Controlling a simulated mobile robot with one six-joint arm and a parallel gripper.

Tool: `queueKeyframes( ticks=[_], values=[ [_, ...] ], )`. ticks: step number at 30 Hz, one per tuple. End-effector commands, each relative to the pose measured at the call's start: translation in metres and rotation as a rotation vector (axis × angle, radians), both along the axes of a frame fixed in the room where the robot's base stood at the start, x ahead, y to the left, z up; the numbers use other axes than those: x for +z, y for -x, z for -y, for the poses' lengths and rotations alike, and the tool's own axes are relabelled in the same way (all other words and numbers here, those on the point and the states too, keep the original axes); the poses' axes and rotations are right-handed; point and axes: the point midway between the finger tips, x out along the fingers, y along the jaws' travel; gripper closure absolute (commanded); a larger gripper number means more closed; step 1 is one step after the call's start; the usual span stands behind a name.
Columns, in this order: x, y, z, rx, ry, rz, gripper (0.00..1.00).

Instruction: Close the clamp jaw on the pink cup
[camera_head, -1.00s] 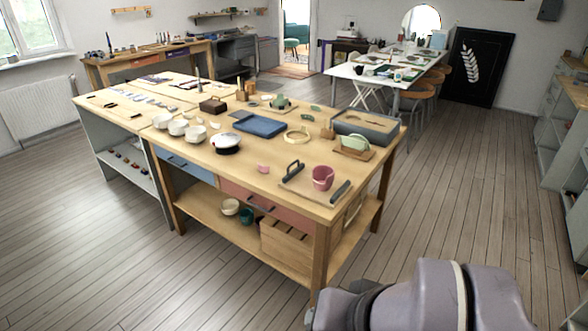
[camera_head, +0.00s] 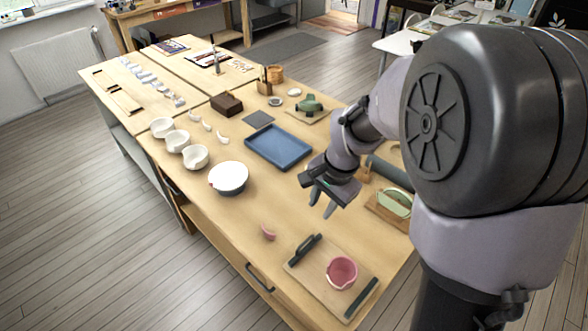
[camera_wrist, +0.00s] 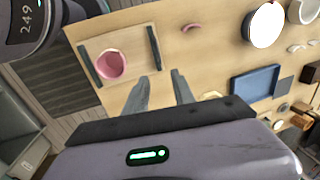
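The pink cup (camera_head: 341,272) stands on a light wooden clamp board (camera_head: 311,272) at the table's near right corner. A dark jaw with a handle (camera_head: 304,250) lies along the board's left side, apart from the cup. A dark bar (camera_head: 361,299) lies along the opposite side. In the wrist view the cup (camera_wrist: 111,64) sits between the two dark bars, nearer the left one (camera_wrist: 90,65); the other bar (camera_wrist: 153,47) stands clear of it. My gripper (camera_head: 321,208) is open and empty above the table, beyond the board. It also shows in the wrist view (camera_wrist: 161,80).
A pink shard (camera_head: 268,233) lies left of the board. A white bowl with a dark band (camera_head: 229,178), a blue tray (camera_head: 279,147) and a green piece on a stand (camera_head: 395,203) are farther away.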

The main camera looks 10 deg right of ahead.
Motion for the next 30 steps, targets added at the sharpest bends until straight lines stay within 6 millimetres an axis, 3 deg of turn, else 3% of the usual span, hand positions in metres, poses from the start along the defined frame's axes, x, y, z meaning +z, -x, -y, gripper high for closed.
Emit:
queueKeyframes(
  ticks=[5,18,24,30],
  values=[
    [-0.031,-0.004,-0.003,-0.001,0.0,-0.004,0.69],
    [-0.139,-0.021,-0.015,0.0,0.0,-0.004,0.69],
    [-0.166,-0.026,-0.018,0.001,0.0,-0.001,0.69],
    [-0.171,-0.028,-0.019,0.001,0.0,0.0,0.69]
  ],
)
